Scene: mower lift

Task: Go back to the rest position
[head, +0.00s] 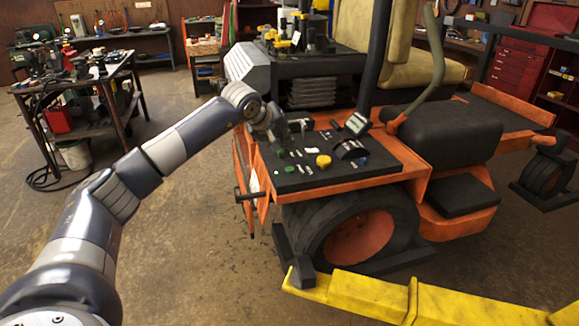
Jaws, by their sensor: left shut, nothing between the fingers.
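My left arm reaches in from the lower left. Its gripper (303,125) is shut and empty, at the far left part of the black control panel (330,175) on the orange mower. I cannot tell whether the fingertips touch the panel. My right gripper is not in view.
A yellow lift beam (400,300) crosses the lower right, near the mower's front wheel (357,236). A cluttered workbench (85,85) stands at the left. The floor (190,250) between is clear.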

